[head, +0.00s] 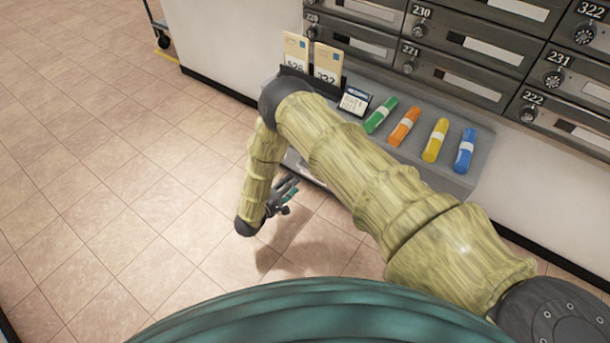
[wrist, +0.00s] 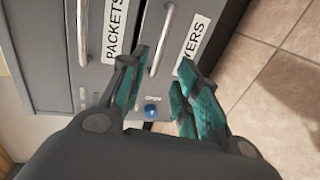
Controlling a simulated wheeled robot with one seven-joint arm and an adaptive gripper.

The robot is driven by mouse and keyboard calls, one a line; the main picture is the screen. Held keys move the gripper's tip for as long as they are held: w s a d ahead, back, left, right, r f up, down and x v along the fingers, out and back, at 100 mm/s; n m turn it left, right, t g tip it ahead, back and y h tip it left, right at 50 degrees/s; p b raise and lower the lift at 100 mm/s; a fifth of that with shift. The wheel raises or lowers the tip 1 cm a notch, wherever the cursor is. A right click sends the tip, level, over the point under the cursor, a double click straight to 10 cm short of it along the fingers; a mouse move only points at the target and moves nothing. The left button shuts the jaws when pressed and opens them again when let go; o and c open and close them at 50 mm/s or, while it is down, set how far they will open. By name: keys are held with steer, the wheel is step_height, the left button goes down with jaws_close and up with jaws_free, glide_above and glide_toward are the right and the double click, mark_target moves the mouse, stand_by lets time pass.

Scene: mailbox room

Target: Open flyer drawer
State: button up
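In the wrist view, the flyer drawer front (wrist: 208,12) is grey with a white label reading "YERS", its start hidden by my gripper. It appears shut. Its silver bar handle (wrist: 162,38) runs beside the label. My gripper (wrist: 158,68) is open, with teal pads on both fingers. The handle's near end shows between the fingertips; I cannot tell how far beyond them it lies. In the head view, my gripper (head: 290,190) is low beside the counter front, and my arm hides the drawers.
A drawer labelled "PACKETS" (wrist: 115,28) with its own handle (wrist: 82,32) is alongside. A blue round knob (wrist: 151,110) shows between the fingers. Above, the counter (head: 465,178) holds coloured rolls, a small sign (head: 355,101) and envelopes (head: 327,65). Tiled floor (head: 110,170) at left is clear.

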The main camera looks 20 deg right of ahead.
steer(key=b+x, duration=0.2)
steer(key=x, duration=0.7)
steer(key=shift+w+d, duration=0.2)
steer(key=shift+d, duration=0.05)
jaws_close()
